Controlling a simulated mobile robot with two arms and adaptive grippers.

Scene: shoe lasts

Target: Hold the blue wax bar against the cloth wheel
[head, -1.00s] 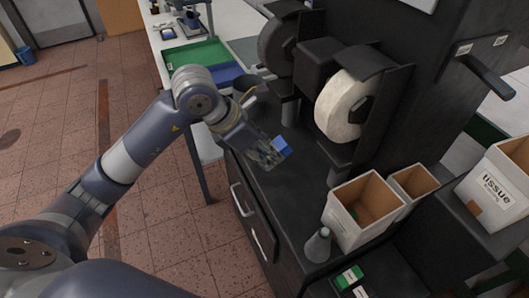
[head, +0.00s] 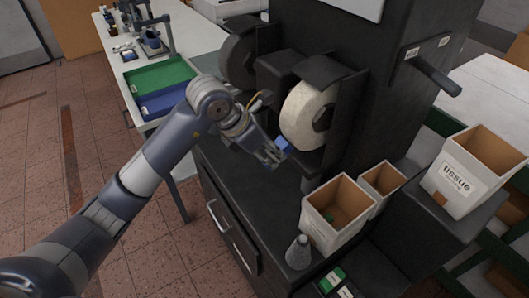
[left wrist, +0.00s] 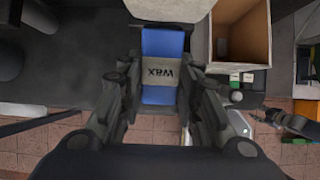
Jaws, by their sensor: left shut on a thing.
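The blue wax bar (head: 282,143) has a grey label band reading "WAX" in the left wrist view (left wrist: 160,96). My left gripper (head: 271,155) is shut on the bar, one finger on each side in the left wrist view (left wrist: 160,115). The cloth wheel (head: 303,112) is a thick off-white disc on the dark machine, and its edge shows at the top of the left wrist view (left wrist: 168,9). The bar's far end is at the wheel's lower left rim; I cannot tell whether they touch. A small dark part in the left wrist view looks like my right gripper (left wrist: 272,118); its fingers are unclear.
A darker wheel (head: 238,60) sits left of the cloth wheel. A white open box (head: 335,225) and a grey cone-shaped thing (head: 298,252) stand right of the bar. Green (head: 160,75) and blue (head: 165,103) trays lie behind.

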